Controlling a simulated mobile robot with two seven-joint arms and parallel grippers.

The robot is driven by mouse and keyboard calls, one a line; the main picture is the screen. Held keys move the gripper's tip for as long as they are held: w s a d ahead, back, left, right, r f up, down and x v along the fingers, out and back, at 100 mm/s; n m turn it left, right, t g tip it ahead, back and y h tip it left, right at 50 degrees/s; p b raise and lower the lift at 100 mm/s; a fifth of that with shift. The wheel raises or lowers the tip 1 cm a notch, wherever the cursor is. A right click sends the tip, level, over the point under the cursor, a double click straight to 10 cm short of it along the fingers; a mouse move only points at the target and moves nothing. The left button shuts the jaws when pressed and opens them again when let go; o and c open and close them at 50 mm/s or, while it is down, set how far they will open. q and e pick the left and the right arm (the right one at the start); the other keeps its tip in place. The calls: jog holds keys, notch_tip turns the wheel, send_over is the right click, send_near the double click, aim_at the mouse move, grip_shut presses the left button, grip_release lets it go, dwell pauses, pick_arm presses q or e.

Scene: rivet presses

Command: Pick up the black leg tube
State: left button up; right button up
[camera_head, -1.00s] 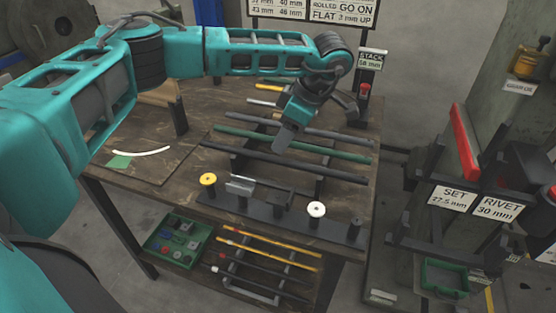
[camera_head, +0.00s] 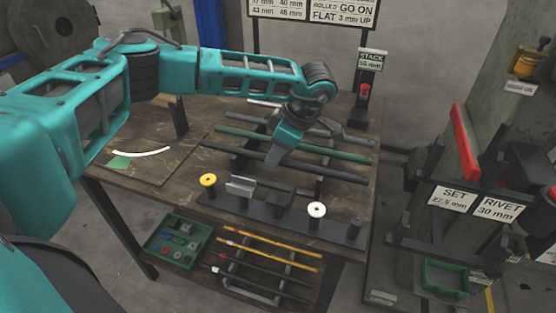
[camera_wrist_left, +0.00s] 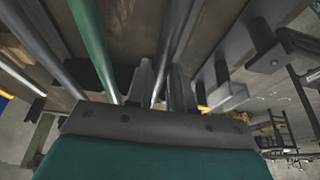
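The black leg tube (camera_head: 325,174) lies across the dark supports on the table, the nearest of the tubes in the head view. My left gripper (camera_head: 273,160) points down at its middle. In the left wrist view the fingers (camera_wrist_left: 161,88) are apart, and a dark grey tube (camera_wrist_left: 181,35) runs up from between them; I take it for the black leg tube. Contact is not clear. The green tube (camera_head: 342,155) lies just behind and shows to the left in the wrist view (camera_wrist_left: 92,40). My right gripper is not in view.
Grey tubes (camera_head: 325,134) lie farther back. A lower shelf holds a green bin (camera_head: 178,241) and rods. A press stands right.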

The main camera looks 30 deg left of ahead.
pick_arm(q)
grip_shut()
jog(key=shift+r, duration=0.15)
